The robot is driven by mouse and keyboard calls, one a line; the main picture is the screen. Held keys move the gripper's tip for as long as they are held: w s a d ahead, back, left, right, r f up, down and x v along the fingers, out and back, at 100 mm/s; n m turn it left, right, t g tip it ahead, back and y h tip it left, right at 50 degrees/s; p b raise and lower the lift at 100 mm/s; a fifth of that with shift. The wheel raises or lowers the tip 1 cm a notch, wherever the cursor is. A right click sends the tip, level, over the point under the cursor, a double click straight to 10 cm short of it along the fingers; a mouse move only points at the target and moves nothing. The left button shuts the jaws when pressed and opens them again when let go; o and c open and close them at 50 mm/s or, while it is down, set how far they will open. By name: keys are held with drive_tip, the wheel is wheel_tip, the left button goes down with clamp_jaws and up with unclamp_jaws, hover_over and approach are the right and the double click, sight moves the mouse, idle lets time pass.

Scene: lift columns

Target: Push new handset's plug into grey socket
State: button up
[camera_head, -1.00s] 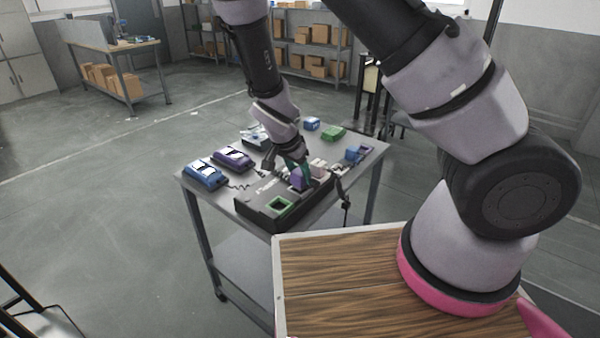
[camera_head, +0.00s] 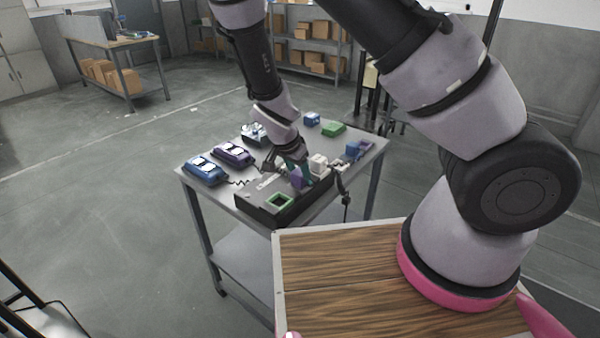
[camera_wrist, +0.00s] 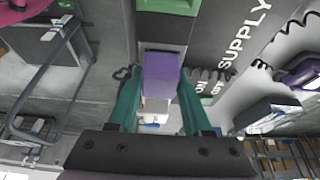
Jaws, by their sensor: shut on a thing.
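A purple plug (camera_wrist: 161,75) is between the teal fingertips of my gripper (camera_wrist: 159,82) in the wrist view; my gripper is shut on it. In the head view the purple plug (camera_head: 297,177) is partly hidden by my gripper (camera_head: 290,165), over the black supply box (camera_head: 245,205). A grey edge (camera_wrist: 160,46) shows beyond the plug in the wrist view; I cannot tell whether this is the grey socket or how deep the plug sits. The purple handset (camera_head: 233,153) lies on the table behind the box, with a coiled cord near it.
A green socket (camera_head: 280,203) is at the box's near end. A white block (camera_head: 318,162) stands right of my gripper, with blue and purple pieces (camera_head: 357,150) farther right. A blue handset (camera_head: 205,169) lies left. A green block (camera_head: 333,129) is at the back.

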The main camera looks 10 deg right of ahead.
sight(300, 171)
drive_tip(key=o, duration=1.5)
drive_tip(key=shift+o, duration=0.2)
drive_tip(key=shift+r, duration=0.1)
drive_tip(key=shift+r, duration=3.45)
